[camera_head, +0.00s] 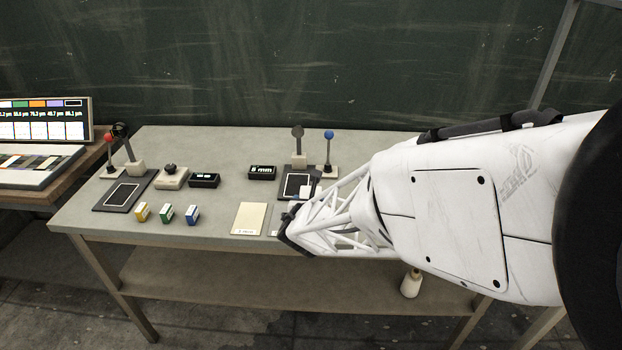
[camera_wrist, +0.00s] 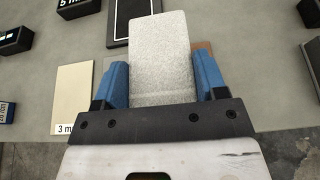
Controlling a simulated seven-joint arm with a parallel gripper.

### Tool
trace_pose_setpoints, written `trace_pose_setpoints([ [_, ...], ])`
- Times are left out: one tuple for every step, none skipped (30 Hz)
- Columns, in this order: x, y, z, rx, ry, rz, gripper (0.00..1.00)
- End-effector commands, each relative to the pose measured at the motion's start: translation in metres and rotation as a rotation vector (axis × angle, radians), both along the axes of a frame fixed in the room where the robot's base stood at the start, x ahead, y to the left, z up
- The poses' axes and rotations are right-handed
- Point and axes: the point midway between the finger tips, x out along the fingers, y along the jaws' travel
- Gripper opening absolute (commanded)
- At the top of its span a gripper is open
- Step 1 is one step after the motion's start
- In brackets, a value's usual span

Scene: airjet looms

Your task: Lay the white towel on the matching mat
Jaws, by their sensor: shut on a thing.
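My gripper (camera_wrist: 162,78) has its blue fingers shut on a pale, speckled, flat piece, which I take as the white towel (camera_wrist: 160,55). The towel sticks out past the fingertips above the table. In the head view, a small white part of it (camera_head: 305,190) shows at the right dark mat (camera_head: 288,183), which has a white outline. I cannot tell whether they touch. That mat also shows in the wrist view (camera_wrist: 116,30), beyond the fingers. A similar dark mat (camera_head: 106,205) lies at the left. A cream mat (camera_head: 250,217) labelled 3 mm lies near the front edge.
Yellow (camera_head: 142,212), green (camera_head: 167,214) and blue (camera_head: 192,215) blocks stand left of the cream mat. A 5 mm black block (camera_head: 262,173) and upright levers (camera_head: 329,150) stand behind. A brown patch (camera_wrist: 204,47) shows beside the towel. The table's front middle is partly clear.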

Motion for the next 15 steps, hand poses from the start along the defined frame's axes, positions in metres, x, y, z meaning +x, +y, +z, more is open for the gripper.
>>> trace_pose_setpoints([
  [0.0, 0.0, 0.0, 0.001, 0.0, -0.001, 0.38],
  [-0.001, 0.001, 0.0, 0.001, 0.0, -0.002, 0.38],
  [-0.002, 0.001, 0.0, 0.002, 0.0, -0.004, 0.38],
  [-0.002, 0.002, 0.0, 0.003, 0.0, -0.006, 0.38],
  [-0.003, 0.002, 0.0, 0.004, 0.0, -0.009, 0.38],
  [-0.005, 0.003, 0.001, 0.006, -0.001, -0.013, 0.38],
  [-0.006, 0.004, 0.001, 0.009, -0.001, -0.019, 0.38],
  [-0.008, 0.005, 0.0, 0.009, 0.0, -0.023, 0.38],
  [-0.011, 0.006, 0.0, 0.012, 0.001, -0.03, 0.38],
  [-0.013, 0.007, 0.001, 0.015, 0.0, -0.037, 0.38],
  [-0.015, 0.008, 0.001, 0.017, -0.001, -0.044, 0.38],
  [-0.019, 0.009, 0.0, 0.02, 0.0, -0.055, 0.38],
  [-0.022, 0.01, 0.001, 0.022, 0.0, -0.063, 0.38],
  [-0.025, 0.012, 0.0, 0.024, 0.0, -0.072, 0.38],
  [-0.03, 0.013, 0.001, 0.028, 0.0, -0.086, 0.38],
])
